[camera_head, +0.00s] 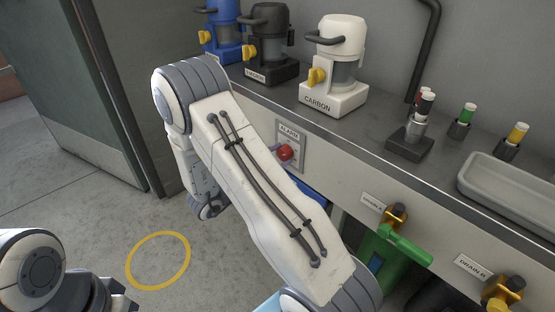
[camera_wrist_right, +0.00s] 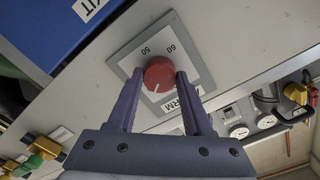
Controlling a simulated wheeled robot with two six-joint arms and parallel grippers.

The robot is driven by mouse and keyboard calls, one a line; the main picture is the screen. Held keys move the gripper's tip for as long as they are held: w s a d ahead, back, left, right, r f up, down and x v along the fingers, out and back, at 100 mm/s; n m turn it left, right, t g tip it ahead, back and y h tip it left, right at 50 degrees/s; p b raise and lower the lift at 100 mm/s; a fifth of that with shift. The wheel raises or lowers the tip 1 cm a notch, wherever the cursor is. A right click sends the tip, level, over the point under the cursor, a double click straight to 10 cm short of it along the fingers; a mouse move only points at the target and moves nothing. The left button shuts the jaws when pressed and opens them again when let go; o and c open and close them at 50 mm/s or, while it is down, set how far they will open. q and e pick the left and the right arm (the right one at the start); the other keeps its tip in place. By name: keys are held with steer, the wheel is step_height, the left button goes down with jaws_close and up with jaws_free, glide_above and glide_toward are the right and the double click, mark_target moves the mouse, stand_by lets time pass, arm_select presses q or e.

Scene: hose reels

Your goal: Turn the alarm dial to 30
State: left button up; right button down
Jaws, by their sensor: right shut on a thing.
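The red alarm dial (camera_wrist_right: 159,73) sits on a pale square plate (camera_wrist_right: 196,55) in the right wrist view. The numbers 50 and 60 show above it there, tilted, and the dial's white mark points down and slightly left, away from them. Other numbers are hidden. The purple fingers of my right gripper (camera_wrist_right: 158,78) are shut on the dial, one on each side. In the head view the dial (camera_head: 285,152) shows beside my right arm, under the ALARM label (camera_head: 289,132). My left gripper (camera_head: 118,302) is partly cut off at the lower left; its jaws are unclear.
A white CARBON canister (camera_head: 336,70) and others stand on the bench above the panel. A green-handled valve (camera_head: 404,244) and the yellow DRAIN B valve (camera_head: 503,291) stick out of the front to the right. The floor left of the bench is open around a yellow ring (camera_head: 158,260).

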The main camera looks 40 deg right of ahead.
steer(key=shift+m, duration=0.6)
steer(key=shift+c, duration=1.5)
jaws_free()
steer(key=a+p, duration=0.2)
steer(key=a, duration=0.8)
steer(key=shift+s+a, duration=0.25)
steer(key=shift+s, duration=0.15)
